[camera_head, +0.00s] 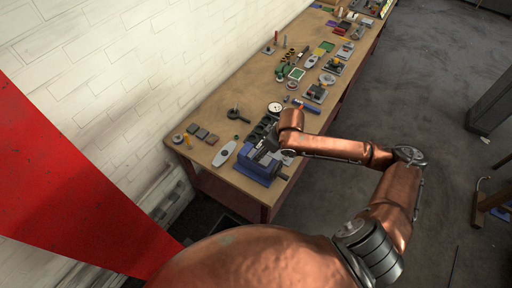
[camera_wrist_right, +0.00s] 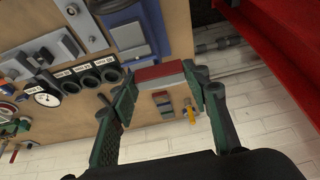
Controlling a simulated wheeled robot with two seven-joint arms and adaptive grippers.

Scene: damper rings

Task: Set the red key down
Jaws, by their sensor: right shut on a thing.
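The red key (camera_wrist_right: 160,71) is a small block with a red face and a grey lower edge. It sits crosswise between the green fingertips of my right gripper (camera_wrist_right: 160,84) in the right wrist view. The gripper is shut on it, above the wooden workbench (camera_wrist_right: 150,105). In the head view my right gripper (camera_head: 270,141) is over the near end of the bench, beside the blue vice (camera_head: 258,165); the key cannot be made out there. My left gripper is in neither view.
Dark ring holders with white labels (camera_wrist_right: 90,79) and a round gauge (camera_wrist_right: 46,97) lie near the gripper. Small blocks (camera_head: 200,133) and a yellow piece (camera_head: 187,140) lie by the wall. Many parts crowd the far bench (camera_head: 222,101). A large red surface (camera_head: 60,180) fills the left.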

